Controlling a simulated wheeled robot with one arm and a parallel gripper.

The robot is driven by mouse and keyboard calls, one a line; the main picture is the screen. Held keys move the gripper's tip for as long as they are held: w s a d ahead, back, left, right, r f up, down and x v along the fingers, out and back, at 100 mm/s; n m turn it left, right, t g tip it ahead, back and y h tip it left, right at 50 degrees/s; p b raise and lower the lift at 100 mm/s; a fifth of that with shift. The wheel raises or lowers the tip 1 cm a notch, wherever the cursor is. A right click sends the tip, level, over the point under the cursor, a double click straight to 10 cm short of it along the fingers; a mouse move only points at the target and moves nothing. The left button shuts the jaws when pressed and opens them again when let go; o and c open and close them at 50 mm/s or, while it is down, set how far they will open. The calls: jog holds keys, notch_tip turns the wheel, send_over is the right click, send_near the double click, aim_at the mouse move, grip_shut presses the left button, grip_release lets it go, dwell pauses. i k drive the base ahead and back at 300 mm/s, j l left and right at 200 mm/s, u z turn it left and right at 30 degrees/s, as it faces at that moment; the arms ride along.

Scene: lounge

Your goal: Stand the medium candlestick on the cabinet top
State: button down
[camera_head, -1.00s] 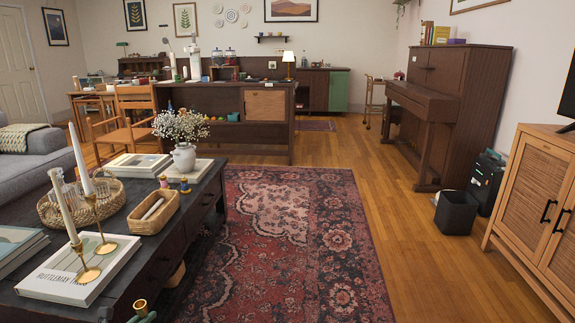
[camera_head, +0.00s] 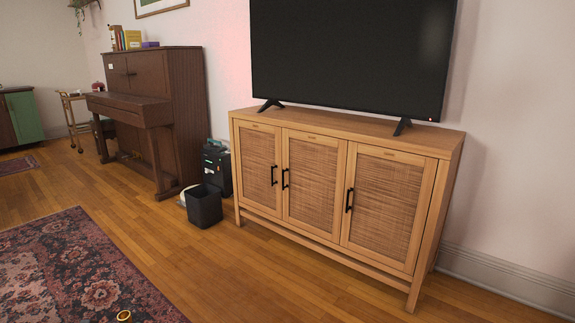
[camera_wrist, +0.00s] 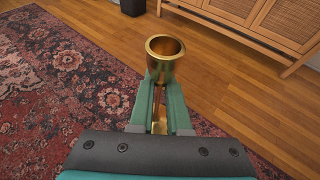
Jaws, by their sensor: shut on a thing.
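A gold candlestick (camera_wrist: 165,55) with an open cup at its top is held in my gripper (camera_wrist: 163,88), whose green fingers are shut around its stem in the wrist view. The cup holds no candle. Its lower part is mostly hidden by the fingers. The cup's rim also shows at the bottom edge of the head view (camera_head: 124,316), over the rug. The light wooden cabinet (camera_head: 345,205) with woven doors stands ahead to the right, apart from the gripper. The cabinet top (camera_head: 340,127) carries a large television (camera_head: 350,55) on two feet, with bare wood along the front.
A black bin (camera_head: 204,206) and a dark box (camera_head: 216,168) stand on the floor left of the cabinet. A brown piano (camera_head: 160,110) is further left. The patterned rug (camera_head: 75,275) lies at front left. Wooden floor between rug and cabinet is clear.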

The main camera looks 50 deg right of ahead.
aim_at(315, 123)
jog(key=i+z, duration=0.25)
jog(key=z, duration=0.2)
jog(key=i+z, duration=0.3)
jog(key=z, duration=0.2)
jog(key=i+j+z, duration=0.1)
jog(key=i+z, duration=0.15)
jog(key=z, duration=0.2)
jog(key=i+j+z, duration=0.2)
jog(key=z, duration=0.25)
jog(key=i+j+z, duration=0.1)
jog(key=i+j, duration=0.3)
jog(key=j, duration=0.25)
jog(key=i+j+z, duration=0.25)
jog(key=j, duration=0.4)
jog(key=i+j+z, duration=0.1)
jog(key=i+j, duration=0.3)
jog(key=j, duration=0.3)
jog(key=z, duration=0.05)
